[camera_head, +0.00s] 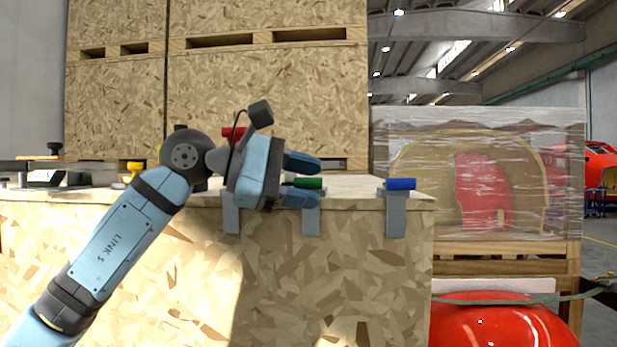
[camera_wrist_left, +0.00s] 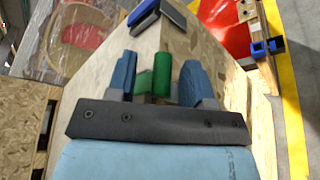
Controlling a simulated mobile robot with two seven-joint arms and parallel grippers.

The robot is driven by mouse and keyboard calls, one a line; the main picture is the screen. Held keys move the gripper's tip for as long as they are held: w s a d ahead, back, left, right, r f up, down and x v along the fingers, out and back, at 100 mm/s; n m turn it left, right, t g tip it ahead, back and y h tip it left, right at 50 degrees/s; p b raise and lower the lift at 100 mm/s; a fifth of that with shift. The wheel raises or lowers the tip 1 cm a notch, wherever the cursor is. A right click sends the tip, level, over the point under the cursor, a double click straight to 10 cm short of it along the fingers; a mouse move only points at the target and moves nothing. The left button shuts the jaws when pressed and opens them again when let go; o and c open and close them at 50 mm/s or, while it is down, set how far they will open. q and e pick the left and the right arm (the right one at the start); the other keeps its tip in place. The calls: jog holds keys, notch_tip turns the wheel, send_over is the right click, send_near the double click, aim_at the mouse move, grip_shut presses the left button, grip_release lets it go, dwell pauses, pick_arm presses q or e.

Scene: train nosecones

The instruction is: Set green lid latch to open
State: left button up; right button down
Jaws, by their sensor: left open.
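The green lid latch (camera_head: 308,183) has a green cylindrical handle on a grey bracket at the top edge of the wooden crate. My left gripper (camera_head: 303,180) comes in from the left, with its blue fingers open around the green handle. In the left wrist view the green handle (camera_wrist_left: 162,74) lies between the two open fingers of my left gripper (camera_wrist_left: 160,80), with a gap on both sides. I cannot tell the latch's setting. My right gripper is not in view.
A blue latch (camera_head: 400,184) sits on the crate edge to the right. A red latch (camera_head: 232,132) shows behind my wrist. The chipboard crate (camera_head: 340,270) fills the front. Tall crates (camera_head: 270,95) stand behind. A wrapped pallet (camera_head: 560,170) is at right.

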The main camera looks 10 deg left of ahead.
pick_arm(q)
jog(key=shift+w+d, duration=0.15)
jog(key=shift+d, duration=0.15)
jog(key=shift+f, duration=0.1)
grip_shut()
